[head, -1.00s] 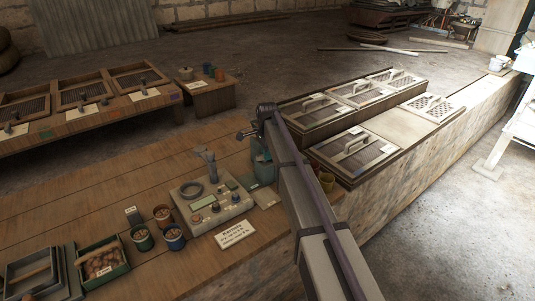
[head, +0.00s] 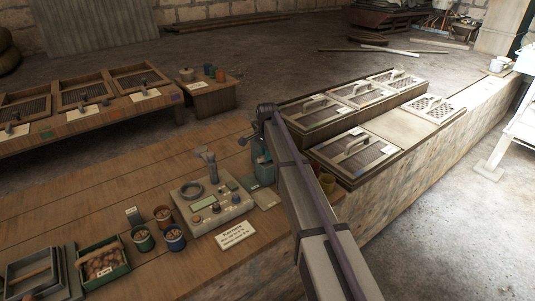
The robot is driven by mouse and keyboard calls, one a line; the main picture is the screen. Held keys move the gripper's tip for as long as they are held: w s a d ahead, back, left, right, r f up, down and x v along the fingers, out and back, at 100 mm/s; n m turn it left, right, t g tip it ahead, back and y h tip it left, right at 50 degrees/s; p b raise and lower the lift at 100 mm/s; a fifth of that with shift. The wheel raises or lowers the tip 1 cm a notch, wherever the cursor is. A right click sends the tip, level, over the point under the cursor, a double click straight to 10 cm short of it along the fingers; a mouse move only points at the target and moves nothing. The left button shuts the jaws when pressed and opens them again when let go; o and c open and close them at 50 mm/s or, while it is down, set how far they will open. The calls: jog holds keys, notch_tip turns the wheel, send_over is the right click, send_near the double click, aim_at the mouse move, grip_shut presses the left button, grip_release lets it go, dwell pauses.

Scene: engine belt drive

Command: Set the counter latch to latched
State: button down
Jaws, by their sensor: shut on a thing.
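My gripper (head: 243,140) is a small dark shape at the far end of my arm, over the plank counter (head: 140,155). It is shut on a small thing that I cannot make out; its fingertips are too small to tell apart. I cannot pick out the counter latch with certainty, nor its position. A pale control box (head: 213,205) with a grey upright lever, a ring and several knobs stands on the counter, left of and nearer than my gripper. My arm hides part of the counter's right end.
A teal container (head: 263,172) stands close beside my arm. Cups (head: 174,238) of kernels, a sign (head: 234,235) and a green tray (head: 103,264) are at the front left. Lidded bins (head: 355,152) with handles lie right of my arm. The counter's back left is clear.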

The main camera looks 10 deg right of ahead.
jog(key=c, duration=1.3)
grip_release()
jog(key=shift+c, duration=0.2)
jog(key=shift+r, duration=0.1)
notch_tip(320, 180, up, 11)
jog(key=p, duration=1.1)
jog(key=shift+f, duration=0.2)
